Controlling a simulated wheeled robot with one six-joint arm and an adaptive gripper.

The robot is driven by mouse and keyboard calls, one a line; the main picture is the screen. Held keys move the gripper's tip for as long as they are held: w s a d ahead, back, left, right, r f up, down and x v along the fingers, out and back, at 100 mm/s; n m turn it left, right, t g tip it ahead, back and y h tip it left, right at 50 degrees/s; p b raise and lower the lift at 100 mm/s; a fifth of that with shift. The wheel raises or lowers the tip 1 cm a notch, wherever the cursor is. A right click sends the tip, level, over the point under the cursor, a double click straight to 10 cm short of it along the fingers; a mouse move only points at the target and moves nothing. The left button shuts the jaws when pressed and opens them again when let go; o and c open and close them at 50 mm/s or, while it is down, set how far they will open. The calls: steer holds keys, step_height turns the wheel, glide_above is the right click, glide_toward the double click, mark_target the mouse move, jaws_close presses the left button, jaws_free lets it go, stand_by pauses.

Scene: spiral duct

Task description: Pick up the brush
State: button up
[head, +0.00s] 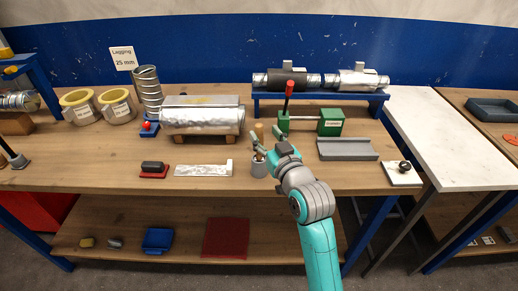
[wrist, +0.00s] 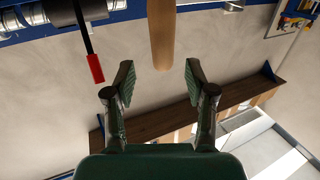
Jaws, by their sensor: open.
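The brush shows as a light wooden handle (head: 259,132) standing upright at the grey cup (head: 258,168) on the bench. Its lower part and bristles are hidden by the cup and my gripper. My gripper (head: 265,137) is open at the cup, with its fingers near the handle. In the wrist view, the wooden handle (wrist: 161,35) comes down from the top edge and ends just ahead of the gap between my open fingertips (wrist: 158,76). It lines up with the gap, and nothing is held.
A green clamp (head: 330,122) with a red-gripped lever (head: 289,88) stands close behind my gripper; the lever's red grip also shows in the wrist view (wrist: 95,68). A foil-wrapped duct (head: 202,120) lies left, a grey channel (head: 347,149) right.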

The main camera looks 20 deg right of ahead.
mark_target(261, 130)
steer(key=w, duration=0.4)
steer(key=shift+w+a, duration=0.1)
steer(key=shift+a, duration=0.25)
jaws_close()
